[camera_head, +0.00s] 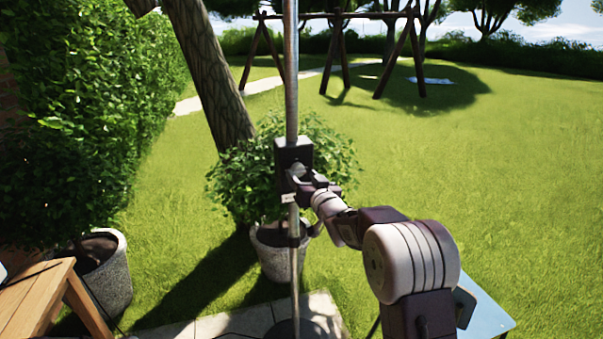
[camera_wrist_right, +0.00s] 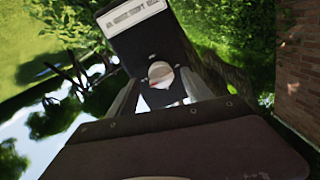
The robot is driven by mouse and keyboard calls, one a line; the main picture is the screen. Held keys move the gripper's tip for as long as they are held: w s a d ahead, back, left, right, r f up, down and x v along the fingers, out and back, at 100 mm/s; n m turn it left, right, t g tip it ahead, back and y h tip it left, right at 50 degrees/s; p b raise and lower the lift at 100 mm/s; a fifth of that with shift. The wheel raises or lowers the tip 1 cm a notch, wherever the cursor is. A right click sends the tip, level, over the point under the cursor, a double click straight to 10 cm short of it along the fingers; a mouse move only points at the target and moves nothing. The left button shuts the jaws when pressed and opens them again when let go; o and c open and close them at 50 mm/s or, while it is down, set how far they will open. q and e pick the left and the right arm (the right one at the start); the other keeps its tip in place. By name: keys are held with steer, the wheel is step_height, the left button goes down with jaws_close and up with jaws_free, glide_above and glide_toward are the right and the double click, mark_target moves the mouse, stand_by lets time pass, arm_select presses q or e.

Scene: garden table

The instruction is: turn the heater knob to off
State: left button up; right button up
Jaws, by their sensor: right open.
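The heater's dark control box (camera_head: 294,151) is on a thin metal pole (camera_head: 291,70) in the middle of the head view. In the right wrist view the box (camera_wrist_right: 135,37) is close, with a white printed label whose text I cannot read. A round pale knob (camera_wrist_right: 161,74) is on its face below the label. My right gripper (camera_head: 296,178) is at the box. In the wrist view its two fingers (camera_wrist_right: 161,95) are open, one on each side of the knob. I cannot tell whether they touch it. My left gripper is not in view.
A potted bush (camera_head: 275,245) stands just behind the pole. A wooden table (camera_head: 35,295) is at the lower left beside a hedge, and a blue surface (camera_head: 487,310) is at the lower right. Open lawn (camera_head: 500,160) lies to the right.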

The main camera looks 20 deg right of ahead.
steer(key=shift+w+a, duration=0.15)
steer(key=shift+w, duration=0.7)
steer(key=shift+s, duration=0.1)
jaws_close()
steer(key=shift+f+n, duration=0.1)
steer(key=shift+n, duration=0.2)
steer(key=n+b, duration=0.2)
steer(key=shift+n, duration=0.3)
steer(key=n+b, duration=0.4)
steer(key=n, duration=0.2)
steer(key=n+b, duration=0.3)
steer(key=n, duration=0.1)
steer(key=shift+g+h, duration=0.3)
steer(key=shift+h, duration=0.1)
steer(key=shift+r+n+b, duration=0.2)
steer(key=shift+n+b, duration=0.35)
steer(key=shift+n, duration=0.35)
steer(key=shift+r+n+b, duration=0.15)
steer(key=shift+n+b, duration=0.35)
steer(key=shift+n, duration=0.4)
steer(key=shift+r, duration=0.1)
